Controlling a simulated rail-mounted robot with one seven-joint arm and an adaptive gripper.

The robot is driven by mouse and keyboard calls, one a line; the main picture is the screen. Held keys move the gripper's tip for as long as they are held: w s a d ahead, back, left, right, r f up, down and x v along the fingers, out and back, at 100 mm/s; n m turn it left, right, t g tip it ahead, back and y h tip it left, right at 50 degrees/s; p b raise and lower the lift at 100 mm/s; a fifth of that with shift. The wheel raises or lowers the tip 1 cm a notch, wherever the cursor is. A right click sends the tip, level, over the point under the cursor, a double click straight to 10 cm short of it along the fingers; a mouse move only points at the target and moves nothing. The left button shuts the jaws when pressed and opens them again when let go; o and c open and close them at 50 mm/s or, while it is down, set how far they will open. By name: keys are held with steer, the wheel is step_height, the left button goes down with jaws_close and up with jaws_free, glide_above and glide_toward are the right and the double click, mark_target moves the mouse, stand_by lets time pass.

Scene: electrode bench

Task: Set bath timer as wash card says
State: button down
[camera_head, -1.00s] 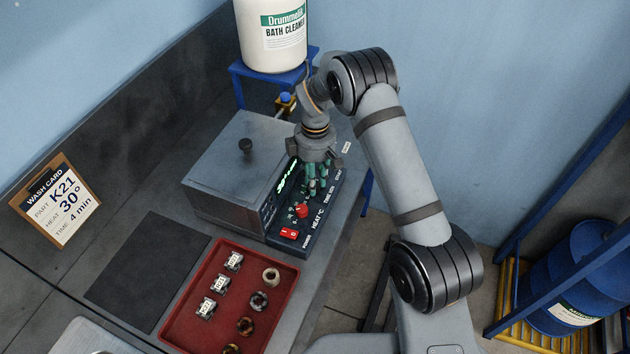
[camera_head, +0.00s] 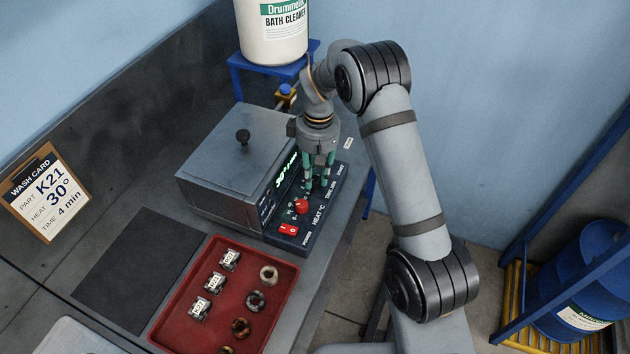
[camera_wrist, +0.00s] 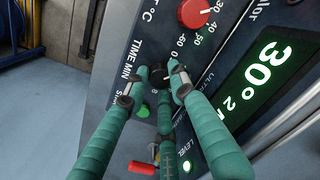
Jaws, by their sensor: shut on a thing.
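The wash card (camera_head: 47,196) on the bench at left reads PART K21, HEAT 30°, TIME 4 min. The bath (camera_head: 235,158), a grey lidded box, has a sloped control panel on its right side. My gripper (camera_head: 318,186) is over that panel. In the wrist view its green fingers (camera_wrist: 152,92) are shut around the small black TIME MIN knob (camera_wrist: 158,74), which they partly cover; its setting is not readable. The lit green display (camera_wrist: 265,82) shows 30° and a 2, with the rest cut off. The red HEAT knob (camera_wrist: 195,13) is beside the fingers.
A red tray (camera_head: 176,332) with K21-type tagged parts and several rings is in front of the bath. A dark mat (camera_head: 135,262) lies left of it. A green button (camera_wrist: 143,110) and a red lever (camera_wrist: 142,167) are close to the fingers. A white cleaner drum (camera_head: 272,30) stands behind.

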steer(key=m+b, duration=0.1)
steer(key=m, duration=0.1)
steer(key=m+b, duration=0.1)
steer(key=shift+s+d+f+m+b, duration=0.15)
steer(key=shift+f+m+b, duration=0.2)
steer(key=shift+m, duration=0.05)
steer(key=m+b, duration=0.2)
steer(key=m, duration=0.2)
steer(key=shift+s+r+b, duration=0.1)
steer(key=shift+b, duration=0.2)
steer(key=shift+r+m, duration=0.1)
steer(key=shift+m, duration=0.2)
steer(key=c, duration=1.7)
jaws_free()
steer(key=shift+c, duration=0.2)
steer(key=shift+o, duration=1.4)
steer(key=shift+r, duration=0.1)
steer(key=shift+r, duration=0.1)
